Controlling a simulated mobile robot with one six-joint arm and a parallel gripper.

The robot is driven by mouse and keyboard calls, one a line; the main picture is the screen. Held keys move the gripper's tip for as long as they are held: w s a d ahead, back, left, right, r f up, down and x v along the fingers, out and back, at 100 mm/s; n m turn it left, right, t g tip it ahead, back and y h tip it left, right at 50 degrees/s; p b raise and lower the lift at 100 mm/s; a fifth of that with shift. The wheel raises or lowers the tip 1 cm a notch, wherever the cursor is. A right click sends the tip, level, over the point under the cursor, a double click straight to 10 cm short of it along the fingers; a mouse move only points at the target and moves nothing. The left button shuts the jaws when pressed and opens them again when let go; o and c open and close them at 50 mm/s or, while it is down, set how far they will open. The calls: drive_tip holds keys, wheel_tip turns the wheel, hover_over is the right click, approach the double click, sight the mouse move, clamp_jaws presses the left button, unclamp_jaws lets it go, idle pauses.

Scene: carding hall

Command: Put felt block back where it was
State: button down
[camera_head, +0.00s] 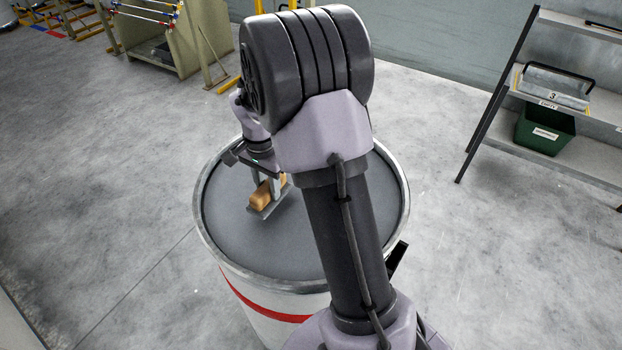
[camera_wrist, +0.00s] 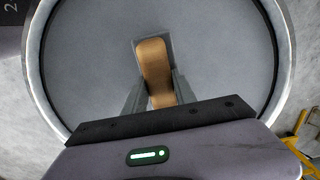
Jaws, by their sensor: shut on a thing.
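The felt block (camera_head: 259,198) is a tan, rounded piece over a flat grey base. My gripper (camera_head: 270,188) is shut on it, above the grey round top of a metal drum (camera_head: 230,232). In the wrist view the tan block (camera_wrist: 156,62) lies lengthwise between my two gripper fingers (camera_wrist: 160,90), with its grey base showing at the far end and left edge. Its near end is hidden by my gripper body. I cannot tell whether its base touches the drum top.
The drum's raised metal rim (camera_wrist: 288,55) rings the grey top, which is otherwise bare where visible. A shelf rack (camera_head: 590,170) with a green bin (camera_head: 545,128) stands at right. A beige machine (camera_head: 165,45) stands at the back left. Open concrete floor lies between.

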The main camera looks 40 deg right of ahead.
drive_tip(key=d, duration=0.7)
drive_tip(key=w+d+f+p, duration=0.1)
drive_tip(key=d, duration=0.3)
drive_tip(key=shift+f, duration=1.8)
drive_tip(key=shift+f, duration=0.1)
drive_tip(key=c, duration=1)
unclamp_jaws()
drive_tip(key=shift+b, duration=0.3)
